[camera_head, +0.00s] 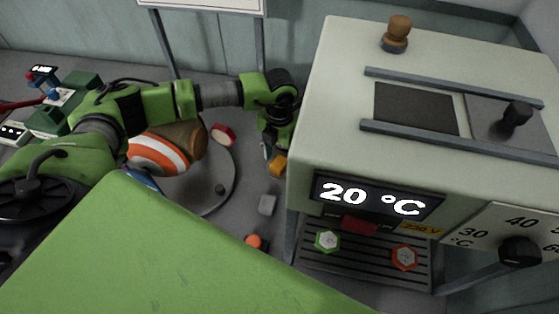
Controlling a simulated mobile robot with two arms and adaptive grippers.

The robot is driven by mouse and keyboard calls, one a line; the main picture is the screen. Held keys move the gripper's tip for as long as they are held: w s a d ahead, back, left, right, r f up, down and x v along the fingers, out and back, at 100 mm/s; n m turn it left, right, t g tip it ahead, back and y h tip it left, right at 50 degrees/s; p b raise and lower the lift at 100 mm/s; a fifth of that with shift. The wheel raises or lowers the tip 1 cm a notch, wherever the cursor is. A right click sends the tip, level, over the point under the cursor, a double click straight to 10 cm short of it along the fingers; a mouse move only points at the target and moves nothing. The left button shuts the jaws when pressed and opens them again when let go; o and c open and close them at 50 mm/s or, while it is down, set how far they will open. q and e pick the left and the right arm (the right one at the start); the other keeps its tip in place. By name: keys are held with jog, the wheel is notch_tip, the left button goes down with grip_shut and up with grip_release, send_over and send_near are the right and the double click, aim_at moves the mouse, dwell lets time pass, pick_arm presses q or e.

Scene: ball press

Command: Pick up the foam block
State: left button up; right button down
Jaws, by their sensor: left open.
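Two small blocks lie near my left gripper (271,146): a yellow-orange block (278,165) and a grey block (267,204). I cannot tell from looks which one is the foam block. My left gripper points down beside the large pale machine, its tips close to the yellow-orange block. The gripper is open, and I see nothing held in it. I cannot tell whether it touches the yellow-orange block. The grey block stands clear below it. My right gripper is not in view.
The pale machine (330,110) with a 20 °C display (370,196) stands right of the gripper. A round plate (215,190) bears an orange-and-white striped object (158,153). A red disc (223,135) and an orange piece (254,241) lie nearby. Open floor surrounds the grey block.

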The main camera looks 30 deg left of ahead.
pick_arm(q)
jog(key=shift+f, duration=0.6)
jog(key=c, duration=0.9)
jog(key=shift+c, duration=0.3)
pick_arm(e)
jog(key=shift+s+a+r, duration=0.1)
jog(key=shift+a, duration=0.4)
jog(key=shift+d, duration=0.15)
